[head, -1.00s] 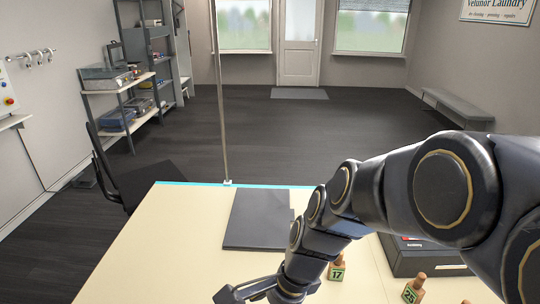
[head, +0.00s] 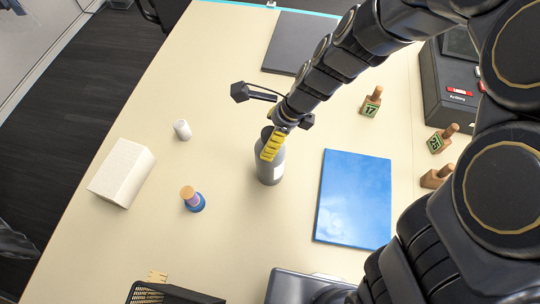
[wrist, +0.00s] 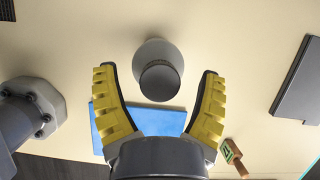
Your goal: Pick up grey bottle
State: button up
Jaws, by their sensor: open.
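In the wrist view the bottle (wrist: 159,77) lies ahead of my gripper (wrist: 162,85), in line with the space between the two yellow-padded fingers. My gripper (head: 270,144) is open and empty. In the head view it overlaps the bottle's upper part and hides some of it. I cannot tell whether a finger touches the bottle.
A blue folder (head: 354,198) lies right of the bottle. A small white cylinder (head: 182,130), a blue stamp-like piece (head: 192,199) and a white block (head: 122,172) stand to the left. Numbered wooden pieces (head: 371,103) and a dark machine (head: 452,90) are at right. A dark slab (head: 290,42) lies behind.

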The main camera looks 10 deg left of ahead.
jog(key=c, duration=1.2)
jog(key=shift+r, duration=0.1)
